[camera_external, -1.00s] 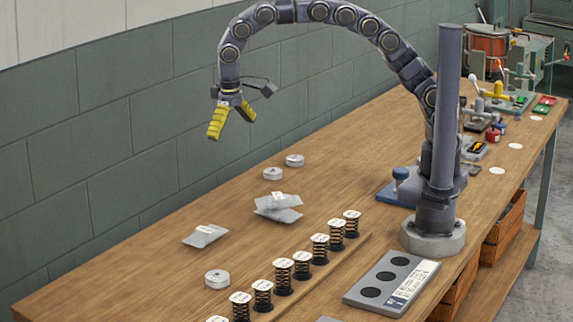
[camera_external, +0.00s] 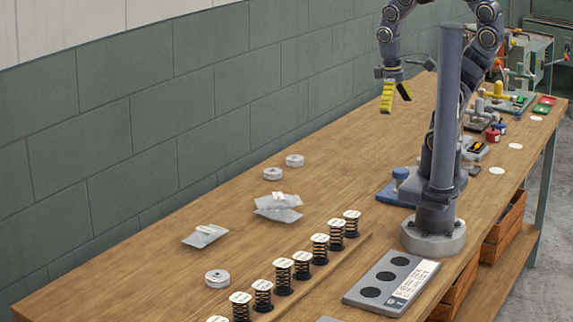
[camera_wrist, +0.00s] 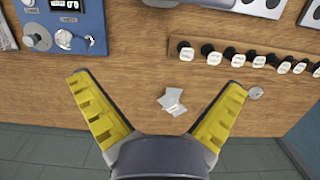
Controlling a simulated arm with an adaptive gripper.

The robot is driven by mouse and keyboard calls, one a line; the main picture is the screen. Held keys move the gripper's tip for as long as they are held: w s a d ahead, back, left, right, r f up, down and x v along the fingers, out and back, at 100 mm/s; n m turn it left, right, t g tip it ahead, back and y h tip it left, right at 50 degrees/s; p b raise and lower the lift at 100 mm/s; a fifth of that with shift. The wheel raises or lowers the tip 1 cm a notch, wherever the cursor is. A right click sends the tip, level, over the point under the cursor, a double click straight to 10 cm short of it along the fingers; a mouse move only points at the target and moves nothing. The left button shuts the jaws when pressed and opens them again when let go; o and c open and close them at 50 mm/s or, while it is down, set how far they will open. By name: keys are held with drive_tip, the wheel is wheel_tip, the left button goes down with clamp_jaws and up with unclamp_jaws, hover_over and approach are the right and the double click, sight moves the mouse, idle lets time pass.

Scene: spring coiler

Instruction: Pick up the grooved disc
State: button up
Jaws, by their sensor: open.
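Three small pale round pieces lie on the bench in the external view: a near one (camera_external: 217,279), and two farther back, one (camera_external: 272,174) and another (camera_external: 294,161). I cannot tell which is the grooved disc, as any grooves are too small to see. One round piece (camera_wrist: 255,92) shows in the wrist view, just right of the right finger's tip. My gripper (camera_external: 396,97) is open and empty, high above the bench, to the right of all three and well apart from them. It also shows in the wrist view (camera_wrist: 157,84), fingers spread wide.
Grey packets (camera_external: 278,207) and a single packet (camera_external: 206,236) lie among the round pieces. Several black springs with white tops (camera_external: 283,275) stand in a row. A grey block with three dark round spots (camera_external: 365,291) lies near the front edge. A blue device (camera_wrist: 62,25) has knobs.

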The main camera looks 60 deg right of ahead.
drive_tip(key=shift+s+f, duration=0.1)
drive_tip(key=shift+s, duration=0.1)
drive_tip(key=shift+c, duration=0.8)
drive_tip(key=shift+w, duration=0.1)
